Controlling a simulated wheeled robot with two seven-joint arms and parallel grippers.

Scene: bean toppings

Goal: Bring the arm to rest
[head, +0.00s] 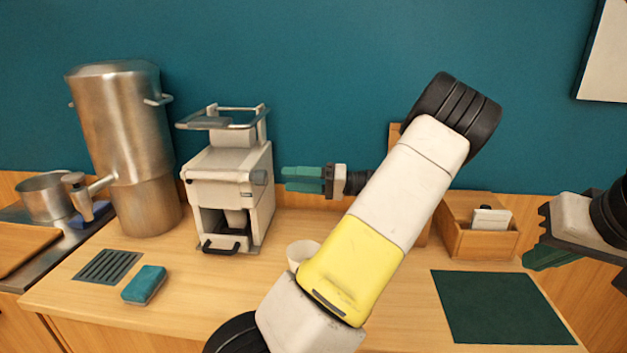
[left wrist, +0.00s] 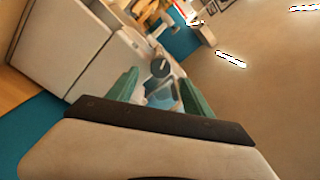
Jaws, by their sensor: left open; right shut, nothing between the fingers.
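My left arm rises from the bottom centre of the head view, with white and yellow links. Its left gripper (head: 284,179) points left with green fingers, open and empty, a little right of the white machine's knob (head: 259,177). In the left wrist view the open green fingers (left wrist: 160,92) show, with a dark round knob (left wrist: 160,68) and the pale machine body (left wrist: 65,45) beyond them. Whether the fingers touch the machine is hard to tell, but a gap shows in the head view. My right gripper (head: 532,262) is shut and empty at the right edge.
The white machine (head: 230,180) stands on the wooden counter (head: 210,290) beside a steel urn (head: 125,140). A white cup (head: 301,252) is partly hidden behind my arm. A teal sponge (head: 144,285), drain grille (head: 107,266), wooden box (head: 485,245) and bare green mat (head: 495,305) lie around.

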